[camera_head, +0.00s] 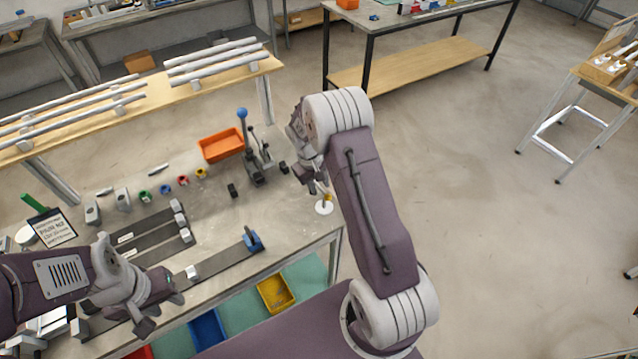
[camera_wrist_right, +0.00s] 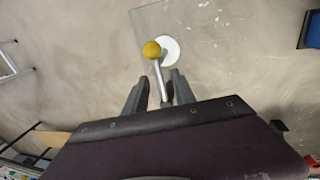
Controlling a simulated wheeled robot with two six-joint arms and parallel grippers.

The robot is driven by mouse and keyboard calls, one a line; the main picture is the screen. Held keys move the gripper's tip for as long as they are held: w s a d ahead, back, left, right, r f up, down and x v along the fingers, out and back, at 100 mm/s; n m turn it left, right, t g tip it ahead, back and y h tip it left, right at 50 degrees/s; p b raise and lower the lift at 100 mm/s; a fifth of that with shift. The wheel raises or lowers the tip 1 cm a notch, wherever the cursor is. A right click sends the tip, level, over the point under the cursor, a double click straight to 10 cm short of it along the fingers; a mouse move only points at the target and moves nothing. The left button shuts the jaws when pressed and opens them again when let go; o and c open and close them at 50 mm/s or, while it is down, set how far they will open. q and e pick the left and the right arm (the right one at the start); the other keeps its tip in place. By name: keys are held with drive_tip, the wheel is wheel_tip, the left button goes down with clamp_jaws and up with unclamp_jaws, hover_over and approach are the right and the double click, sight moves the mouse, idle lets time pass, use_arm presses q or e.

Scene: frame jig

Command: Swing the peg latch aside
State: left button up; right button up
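A short grey rod with a yellow ball knob (camera_wrist_right: 151,49) shows in the right wrist view; I take it for the peg latch. A white disc (camera_wrist_right: 170,50) lies behind the knob. In the head view the knob (camera_head: 328,198) and white disc (camera_head: 323,208) are at the table's right end. My right gripper (camera_wrist_right: 160,92) is open, with the rod between its fingers and gaps on both sides. In the head view my right gripper (camera_head: 316,184) is just above the disc, partly hidden by my arm. My left gripper (camera_head: 163,314) is open and empty at lower left.
Dark bars lie on the table, one with a blue block (camera_head: 253,241) at its end. An orange tray (camera_head: 221,145) and a toggle press with a blue ball (camera_head: 242,113) stand behind. A yellow bin (camera_head: 276,292) sits below the table's front edge.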

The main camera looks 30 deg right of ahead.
clamp_jaws()
drive_tip(key=shift+w, duration=0.1)
idle(1.2)
